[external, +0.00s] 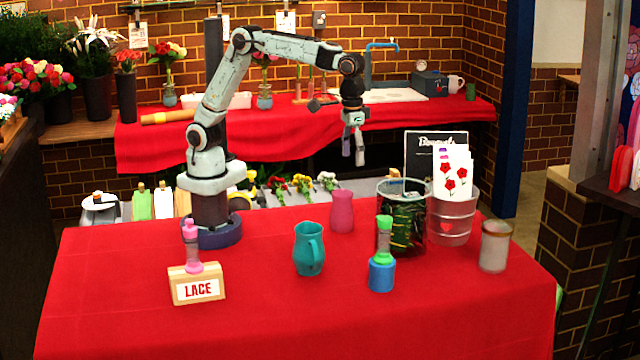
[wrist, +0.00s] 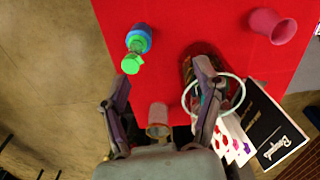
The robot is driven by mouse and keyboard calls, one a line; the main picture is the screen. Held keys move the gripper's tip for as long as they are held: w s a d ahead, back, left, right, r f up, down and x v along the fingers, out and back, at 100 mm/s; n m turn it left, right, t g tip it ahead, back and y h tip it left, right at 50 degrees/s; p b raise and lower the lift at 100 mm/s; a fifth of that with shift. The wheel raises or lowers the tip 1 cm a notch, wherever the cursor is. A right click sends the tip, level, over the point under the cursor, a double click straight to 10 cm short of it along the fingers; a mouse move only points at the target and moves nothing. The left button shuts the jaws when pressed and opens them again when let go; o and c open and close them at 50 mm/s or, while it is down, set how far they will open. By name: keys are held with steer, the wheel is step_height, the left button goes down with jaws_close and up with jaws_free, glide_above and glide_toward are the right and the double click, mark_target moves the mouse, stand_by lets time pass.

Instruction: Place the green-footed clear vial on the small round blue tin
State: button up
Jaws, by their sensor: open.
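The green-footed clear vial (external: 384,239) stands upright on the small round blue tin (external: 381,276), near the front middle of the red table. It has a green top, a greyish clear body and a green foot resting on the tin. In the wrist view the vial (wrist: 132,61) shows mostly its green top, with the blue tin (wrist: 146,32) partly behind it. My gripper (external: 353,157) is open and empty, raised well above the table and apart from the vial. Both fingers also show spread in the wrist view (wrist: 163,80).
A teal jug (external: 309,250) and pink cup (external: 342,212) stand left. A pink-footed vial (external: 191,248) is by the LACE block (external: 197,287).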

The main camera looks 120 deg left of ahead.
steer(key=s+f+m, duration=0.2)
steer(key=s+m, duration=0.2)
steer(key=s, duration=1)
steer(key=s+a+f+m, duration=0.1)
steer(key=s+m, duration=0.4)
steer(key=s, duration=1)
steer(key=shift+s+a+f+g+y, duration=0.25)
steer(key=shift+s+f+g+y, duration=0.05)
steer(key=shift+f, duration=0.15)
